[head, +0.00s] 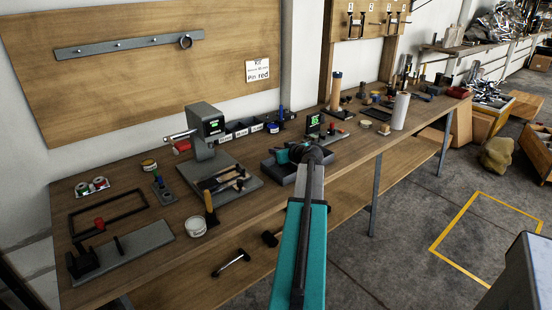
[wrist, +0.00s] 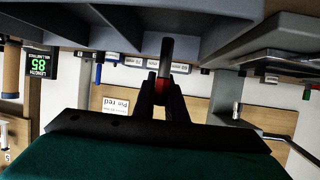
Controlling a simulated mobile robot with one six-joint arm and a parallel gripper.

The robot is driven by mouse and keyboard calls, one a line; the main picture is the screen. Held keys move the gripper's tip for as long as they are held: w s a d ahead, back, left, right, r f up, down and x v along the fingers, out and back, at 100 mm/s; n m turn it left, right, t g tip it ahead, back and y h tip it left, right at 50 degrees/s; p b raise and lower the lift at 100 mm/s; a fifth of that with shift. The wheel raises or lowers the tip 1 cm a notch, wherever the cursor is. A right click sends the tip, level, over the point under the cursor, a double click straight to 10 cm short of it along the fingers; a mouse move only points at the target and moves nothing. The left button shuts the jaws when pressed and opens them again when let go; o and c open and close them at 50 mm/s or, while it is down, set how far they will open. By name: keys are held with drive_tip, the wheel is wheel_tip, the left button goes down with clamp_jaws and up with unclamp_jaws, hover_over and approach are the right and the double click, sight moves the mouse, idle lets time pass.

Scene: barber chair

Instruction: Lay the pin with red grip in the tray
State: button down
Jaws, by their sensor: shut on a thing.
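My gripper (wrist: 163,92) is shut on the pin with red grip (wrist: 165,52). The red grip shows between the fingers, and the dark shaft sticks out beyond the fingertips. The wrist view is upside down, so the shaft points downward. A dark grey tray (head: 283,173) lies on the bench under my gripper in the head view. Its grey walls also fill the top of the wrist view (wrist: 110,28). The pin's tip appears close to the tray; I cannot tell whether they touch. In the head view my arm and gripper hide the pin.
A row of labelled bins (head: 240,133) stands behind the tray. A small green display (head: 314,122) stands at the back right. A grey machine (head: 205,125) with a base plate and tools stands to the left. A white roll (head: 400,111) is farther right.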

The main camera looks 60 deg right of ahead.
drive_tip(key=shift+f+p, duration=0.3)
drive_tip(key=shift+f, duration=1.25)
drive_tip(key=shift+f, duration=0.1)
drive_tip(key=c, duration=2.1)
unclamp_jaws()
drive_tip(key=shift+b+v, duration=0.9)
drive_tip(key=shift+v, duration=5.15)
